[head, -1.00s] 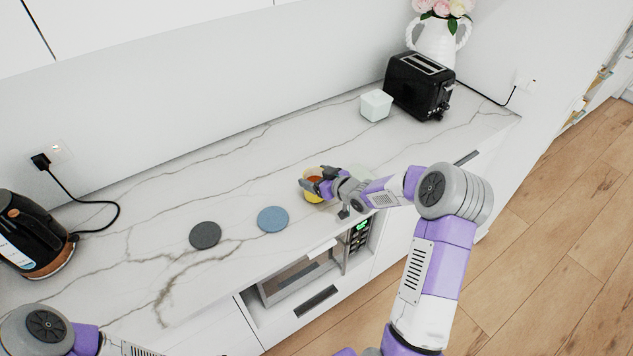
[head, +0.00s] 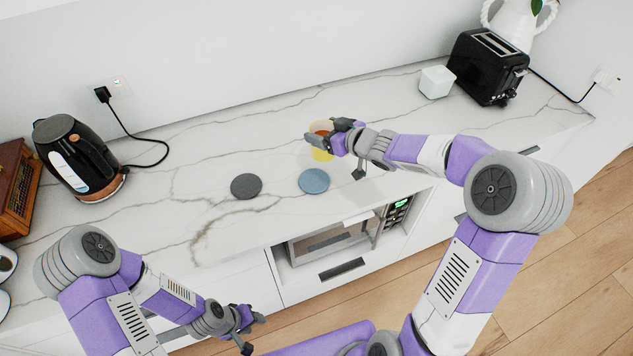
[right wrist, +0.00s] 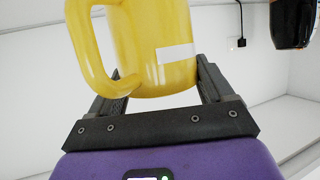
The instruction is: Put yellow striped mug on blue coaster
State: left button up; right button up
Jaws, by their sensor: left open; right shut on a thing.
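The yellow striped mug (head: 322,154) is in my right gripper (head: 330,138), beyond the blue coaster (head: 314,181) in the head view. It looks raised off the counter, but the gap is hard to judge. In the right wrist view, the yellow mug (right wrist: 160,45) sits upright between the two fingers (right wrist: 160,95), with its handle to the left and a white stripe patch showing. The blue coaster lies flat and bare. My left gripper (head: 252,332) is open and empty, low in front of the cabinets.
A dark grey coaster (head: 246,186) lies left of the blue one. A black kettle (head: 78,158) and wooden box (head: 18,190) stand at left. A white box (head: 436,81) and black toaster (head: 488,66) stand at back right. An open compartment (head: 335,238) is below the counter.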

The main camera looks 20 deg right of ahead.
aim_at(315, 149)
jog(key=a, duration=0.2)
jog(key=shift+s+a+r+n+y+b, duration=0.1)
jog(key=shift+s+a+n+y+b, duration=0.2)
jog(key=shift+s+a+b, duration=0.1)
notch_tip(315, 149, down, 5)
jog(key=b, duration=0.3)
jog(key=shift+a+r, duration=0.15)
jog(key=shift+r, duration=0.05)
notch_tip(315, 149, down, 5)
jog(key=b, duration=0.3)
jog(key=shift+f, duration=0.2)
jog(key=shift+r, duration=0.1)
jog(key=o, duration=1.8)
jog(key=shift+s+f, duration=0.1)
jog(key=shift+f, duration=0.1)
